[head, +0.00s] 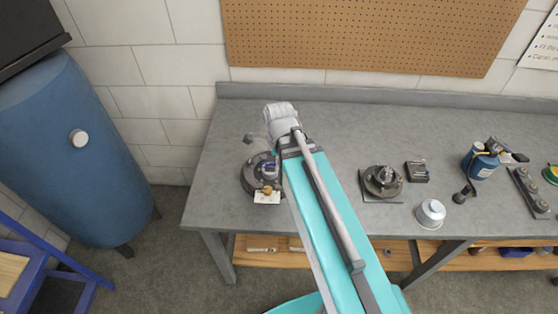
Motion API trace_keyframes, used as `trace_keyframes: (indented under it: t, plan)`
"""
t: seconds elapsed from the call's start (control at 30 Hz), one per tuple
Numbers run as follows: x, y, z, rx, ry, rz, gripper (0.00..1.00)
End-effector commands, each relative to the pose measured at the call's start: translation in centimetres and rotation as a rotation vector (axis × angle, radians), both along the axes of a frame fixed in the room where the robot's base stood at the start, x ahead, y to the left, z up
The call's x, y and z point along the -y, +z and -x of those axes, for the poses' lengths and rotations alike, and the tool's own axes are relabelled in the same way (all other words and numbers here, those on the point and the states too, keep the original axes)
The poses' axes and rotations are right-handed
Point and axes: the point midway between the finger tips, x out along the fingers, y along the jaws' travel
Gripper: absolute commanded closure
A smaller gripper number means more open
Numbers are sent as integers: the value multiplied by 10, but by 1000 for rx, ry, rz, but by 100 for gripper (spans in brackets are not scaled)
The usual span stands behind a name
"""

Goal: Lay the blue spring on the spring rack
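My arm reaches over the workbench, and its pale wrist (281,117) is above the left part of the bench. The fingers of my gripper cannot be made out, and the arm hides part of the area below it. Just left of the arm is a dark round assembly (251,180) with a small blue piece (270,169), a brass-coloured part and a white card. I cannot tell whether the blue piece is the blue spring, or whether my gripper touches it. No spring rack can be identified for sure; a dark grey holder (531,193) with several round parts lies at the far right.
The grey workbench (330,120) is clear along the back. Right of my arm are a second round assembly (383,182), a dark box (417,171), a silver cup (430,213) and a blue canister torch (481,162). A blue tank (70,150) stands left.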

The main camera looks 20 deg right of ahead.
Motion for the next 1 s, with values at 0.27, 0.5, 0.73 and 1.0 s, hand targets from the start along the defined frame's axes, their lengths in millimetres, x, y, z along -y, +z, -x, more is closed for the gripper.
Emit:
trace_keyframes:
  t: [0.27,0.5,0.73,1.0]
  plan:
    - [0,1,0,0,0,0,100]
    - [0,8,0,0,0,0,100]
    - [0,16,0,0,0,0,100]
    - [0,25,0,0,0,0,100]
